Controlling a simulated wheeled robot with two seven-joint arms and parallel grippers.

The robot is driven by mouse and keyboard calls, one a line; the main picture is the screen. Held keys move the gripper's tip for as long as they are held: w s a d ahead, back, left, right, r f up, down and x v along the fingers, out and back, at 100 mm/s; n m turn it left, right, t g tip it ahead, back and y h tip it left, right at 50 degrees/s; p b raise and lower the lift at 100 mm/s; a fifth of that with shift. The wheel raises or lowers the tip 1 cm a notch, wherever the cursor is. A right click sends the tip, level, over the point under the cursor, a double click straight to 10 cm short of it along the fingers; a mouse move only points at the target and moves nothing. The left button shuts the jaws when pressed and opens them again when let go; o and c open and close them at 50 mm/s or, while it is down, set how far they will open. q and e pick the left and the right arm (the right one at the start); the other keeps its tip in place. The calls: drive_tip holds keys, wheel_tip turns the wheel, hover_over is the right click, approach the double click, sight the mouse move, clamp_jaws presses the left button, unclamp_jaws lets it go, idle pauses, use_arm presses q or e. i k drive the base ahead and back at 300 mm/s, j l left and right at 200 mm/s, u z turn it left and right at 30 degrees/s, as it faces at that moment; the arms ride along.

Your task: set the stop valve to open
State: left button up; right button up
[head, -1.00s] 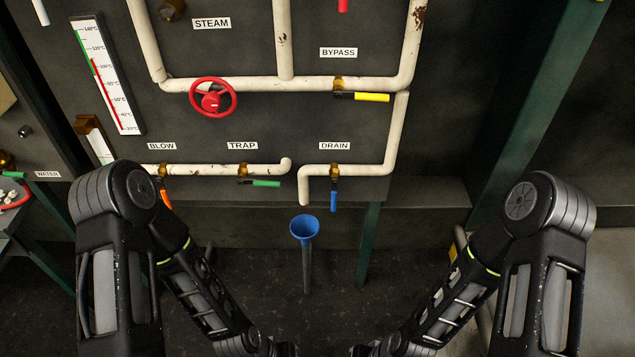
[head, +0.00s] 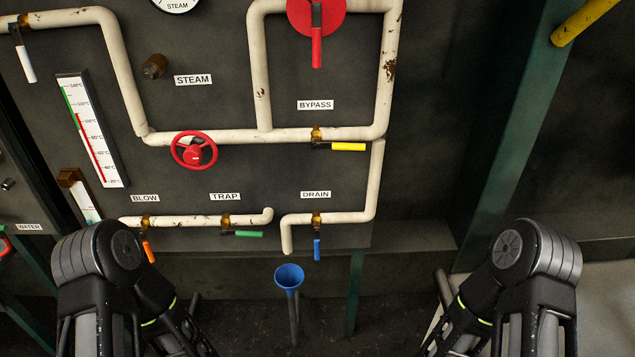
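No label in view reads "stop", so I cannot tell for sure which valve is the stop valve. A red lever valve (head: 317,40) with a round red plate sits at the top edge; its handle points straight down across the upper pipe. A red handwheel (head: 194,151) is on the middle pipe below the STEAM label (head: 193,80). A white-handled lever (head: 27,63) hangs down from the pipe at upper left.
A yellow lever (head: 347,147) lies level at BYPASS. Below are an orange lever (head: 148,250), a green lever (head: 247,233) and a blue lever (head: 317,249). A blue funnel (head: 289,277) stands under the drain pipe. A green post (head: 515,140) rises at right.

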sight(316, 22)
drive_tip(key=k+z, duration=0.1)
drive_tip(key=k, duration=0.55)
drive_tip(key=z, duration=2.05)
drive_tip(key=j+z, duration=0.2)
drive_tip(key=k+j, duration=0.1)
drive_tip(key=j, duration=0.8)
drive_tip(key=k+j, duration=0.15)
drive_tip(key=j, duration=0.3)
drive_tip(key=k+j, duration=0.1)
drive_tip(key=j, duration=0.85)
drive_tip(key=k, duration=0.05)
